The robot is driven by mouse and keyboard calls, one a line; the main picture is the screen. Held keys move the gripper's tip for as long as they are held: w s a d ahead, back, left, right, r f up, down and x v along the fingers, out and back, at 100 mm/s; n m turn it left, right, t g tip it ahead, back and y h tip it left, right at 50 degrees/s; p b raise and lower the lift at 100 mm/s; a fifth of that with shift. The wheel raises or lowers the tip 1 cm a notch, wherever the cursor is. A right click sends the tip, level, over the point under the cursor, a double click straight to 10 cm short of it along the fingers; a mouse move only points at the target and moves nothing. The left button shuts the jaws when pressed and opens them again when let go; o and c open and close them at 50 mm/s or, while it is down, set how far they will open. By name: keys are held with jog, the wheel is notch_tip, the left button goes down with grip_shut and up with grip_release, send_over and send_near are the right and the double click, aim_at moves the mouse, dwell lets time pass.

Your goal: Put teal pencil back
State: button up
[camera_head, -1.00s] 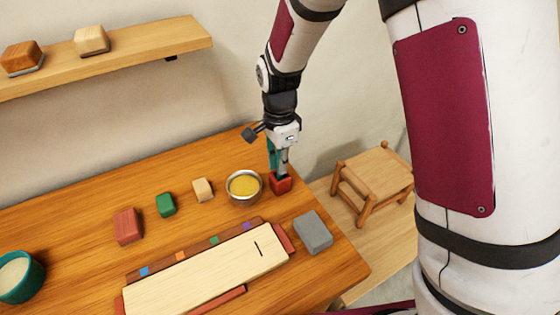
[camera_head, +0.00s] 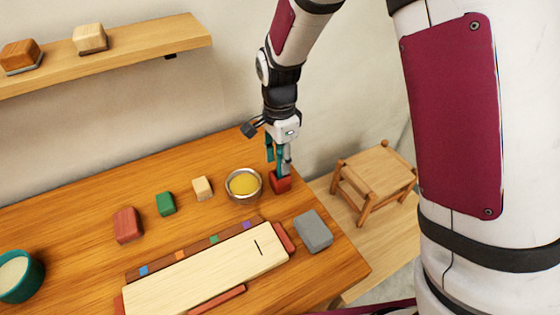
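A small red block-like holder (camera_head: 280,183) stands on the wooden table near its back right edge. The teal pencil (camera_head: 280,157) shows as a thin upright strip just above the holder, and its lower end appears to be in it. My gripper (camera_head: 279,165) points down over the holder. Its fingers stand apart on either side of the pencil, with a gap at the left finger. The fingers partly hide the pencil, and I cannot see how deep it sits.
A metal bowl with yellow contents (camera_head: 244,186) stands close left of the holder. A grey block (camera_head: 313,231) and a pale board (camera_head: 205,272) lie nearer. Cream (camera_head: 202,188), green (camera_head: 166,203) and red (camera_head: 127,224) blocks are further left. A stool (camera_head: 374,178) stands beyond the table.

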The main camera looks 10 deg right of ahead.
notch_tip(320, 180, up, 10)
jog(key=shift+r, duration=0.25)
dwell(0.4)
jog(key=s+d+r+n+t, duration=0.3)
jog(key=s+d+r+n, duration=0.3)
jog(key=s+d+r, duration=0.4)
jog(key=s+d+r+n+t, duration=0.2)
jog(key=s+d+n, duration=0.2)
jog(key=s+n, duration=0.3)
jog(key=shift+s, duration=2.65)
jog(key=shift+d, duration=0.1)
